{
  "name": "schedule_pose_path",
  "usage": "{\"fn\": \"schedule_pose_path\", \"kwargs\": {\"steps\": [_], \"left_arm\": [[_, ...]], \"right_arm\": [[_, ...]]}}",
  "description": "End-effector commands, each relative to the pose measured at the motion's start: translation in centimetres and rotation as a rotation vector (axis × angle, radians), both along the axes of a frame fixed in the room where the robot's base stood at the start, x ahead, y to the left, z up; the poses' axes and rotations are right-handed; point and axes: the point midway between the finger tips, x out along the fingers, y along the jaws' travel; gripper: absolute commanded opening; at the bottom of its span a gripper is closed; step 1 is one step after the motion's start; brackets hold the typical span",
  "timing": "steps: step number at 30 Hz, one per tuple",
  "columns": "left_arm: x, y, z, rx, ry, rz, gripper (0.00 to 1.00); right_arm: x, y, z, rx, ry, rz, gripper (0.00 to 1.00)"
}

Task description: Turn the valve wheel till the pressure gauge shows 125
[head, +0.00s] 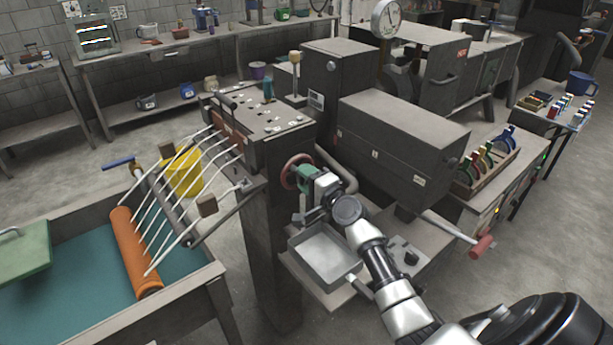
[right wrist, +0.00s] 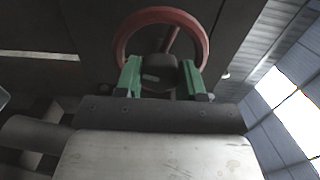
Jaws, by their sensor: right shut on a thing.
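The red valve wheel (head: 286,170) is on the side of the grey machine, left of my right arm. In the right wrist view the wheel (right wrist: 121,40) faces me as a ring with a spoke and a dark hub. My right gripper (head: 303,177) is at the wheel; its green fingers (right wrist: 160,74) are shut on the dark hub in the middle. The fingers hide the lower part of the ring. The round white pressure gauge (head: 388,19) stands on top of the machine; its reading is too small to tell. My left gripper is not in view.
A grey metal tray (head: 322,255) is just below my right gripper. A lever with a red handle (head: 482,246) sticks out to the right of my arm. An orange roller (head: 135,250) lies in a teal-lined trough at left, with pale rods beside it.

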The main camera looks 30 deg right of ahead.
Motion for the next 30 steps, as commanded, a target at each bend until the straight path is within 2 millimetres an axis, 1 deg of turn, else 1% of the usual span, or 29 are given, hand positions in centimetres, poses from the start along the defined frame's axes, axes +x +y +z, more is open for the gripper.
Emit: {"fn": "schedule_pose_path", "kwargs": {"steps": [9,23,24,29,30], "left_arm": [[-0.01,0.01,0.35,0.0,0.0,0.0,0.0],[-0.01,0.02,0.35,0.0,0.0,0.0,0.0],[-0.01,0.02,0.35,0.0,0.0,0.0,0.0],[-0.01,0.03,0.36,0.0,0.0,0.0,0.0],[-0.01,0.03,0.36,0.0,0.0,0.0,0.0]], "right_arm": [[0.0,0.03,-0.11,0.098,0.01,0.0,0.15],[-0.01,0.02,-0.15,0.11,0.011,0.0,0.15],[-0.01,0.03,-0.16,0.11,0.011,0.0,0.41],[0.0,0.02,-0.12,0.109,0.011,0.0,0.65],[0.0,0.02,-0.11,0.109,0.01,0.0,0.65]]}}
